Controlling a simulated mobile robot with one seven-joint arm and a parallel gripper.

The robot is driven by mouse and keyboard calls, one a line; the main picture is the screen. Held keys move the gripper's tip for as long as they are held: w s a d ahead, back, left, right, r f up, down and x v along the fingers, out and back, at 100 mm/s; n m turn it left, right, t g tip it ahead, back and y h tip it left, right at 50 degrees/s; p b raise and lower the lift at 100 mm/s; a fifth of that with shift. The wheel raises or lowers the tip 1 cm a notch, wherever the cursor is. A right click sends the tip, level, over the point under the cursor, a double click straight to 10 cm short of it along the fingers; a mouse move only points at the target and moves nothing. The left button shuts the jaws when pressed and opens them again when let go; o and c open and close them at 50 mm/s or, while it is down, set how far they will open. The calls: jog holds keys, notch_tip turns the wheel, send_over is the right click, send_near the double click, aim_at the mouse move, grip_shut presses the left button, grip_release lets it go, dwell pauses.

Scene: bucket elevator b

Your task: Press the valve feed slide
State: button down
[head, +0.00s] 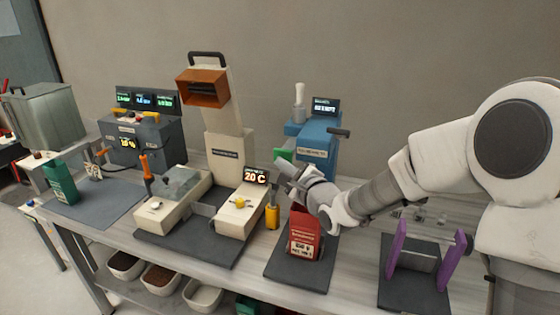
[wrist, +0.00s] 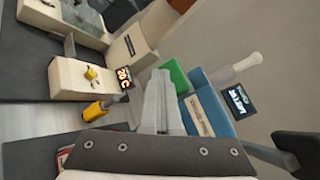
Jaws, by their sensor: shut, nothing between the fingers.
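The blue machine (head: 322,137) stands at the back of the bench, with a white bottle-shaped part on top, a small display and a dark side handle. A green block (head: 285,154) sticks out of its left side and looks like the feed slide, though I read no label on it. In the wrist view the green block (wrist: 175,76) sits just beyond my fingers, beside the blue body (wrist: 212,112). My gripper (head: 281,166) is shut and empty, in front of the green block. In the wrist view my gripper (wrist: 158,76) partly covers the block's lower part; I cannot tell whether they touch.
A red bag (head: 304,240) stands below my wrist on a dark mat. A yellow bottle-like object (head: 272,216) and a cream machine with a 20 C display (head: 256,176) are to the left. A purple-sided stand (head: 397,250) is at the right.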

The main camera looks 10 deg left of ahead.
jog(key=shift+w, duration=0.25)
dwell(0.5)
jog(key=shift+s, duration=1.65)
jog(key=shift+a, duration=0.1)
jog(key=shift+s+a, duration=0.2)
jog(key=shift+s, duration=2.3)
